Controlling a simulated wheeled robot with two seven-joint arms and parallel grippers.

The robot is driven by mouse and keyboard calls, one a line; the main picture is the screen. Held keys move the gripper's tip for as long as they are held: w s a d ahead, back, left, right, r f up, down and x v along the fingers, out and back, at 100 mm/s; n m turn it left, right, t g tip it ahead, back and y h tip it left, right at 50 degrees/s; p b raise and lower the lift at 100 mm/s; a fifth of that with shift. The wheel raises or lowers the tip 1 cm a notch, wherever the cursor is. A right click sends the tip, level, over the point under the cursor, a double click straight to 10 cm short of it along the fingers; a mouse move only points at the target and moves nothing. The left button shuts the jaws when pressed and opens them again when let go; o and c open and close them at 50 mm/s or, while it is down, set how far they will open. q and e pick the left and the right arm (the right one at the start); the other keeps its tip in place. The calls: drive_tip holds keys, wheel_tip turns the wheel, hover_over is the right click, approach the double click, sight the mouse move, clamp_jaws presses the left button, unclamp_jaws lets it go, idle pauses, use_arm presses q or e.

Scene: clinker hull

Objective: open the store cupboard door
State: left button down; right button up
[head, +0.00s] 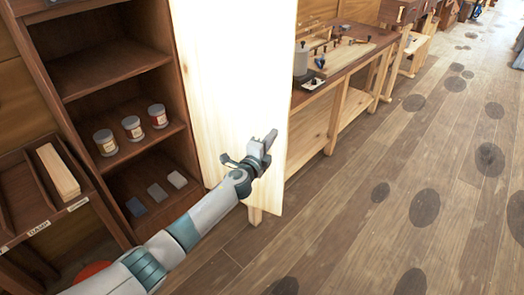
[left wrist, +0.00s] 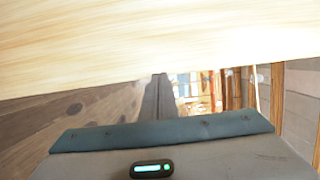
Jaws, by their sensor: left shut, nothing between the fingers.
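The store cupboard (head: 165,85) stands at the left with its dark wood shelves exposed. Its pale wood door (head: 235,70) stands wide open, swung out to the right of the shelves. The upper part of the door is bright with glare, and I see no handle on the side facing me. My left gripper (head: 269,139) is shut and empty, in front of the door's lower part near its free edge. I cannot tell whether it touches the door. In the left wrist view the door (left wrist: 150,40) fills the top, close to the fingers (left wrist: 155,97). My right gripper is out of view.
Three tins (head: 132,127) and several small blocks (head: 158,192) sit on the cupboard shelves. A labelled rack (head: 20,200) with a pale wood block stands at the left. A workbench (head: 345,60) with tools lies behind the door. The spotted plank floor (head: 400,220) at the right is clear.

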use_arm(q)
drive_tip(key=v, duration=0.8)
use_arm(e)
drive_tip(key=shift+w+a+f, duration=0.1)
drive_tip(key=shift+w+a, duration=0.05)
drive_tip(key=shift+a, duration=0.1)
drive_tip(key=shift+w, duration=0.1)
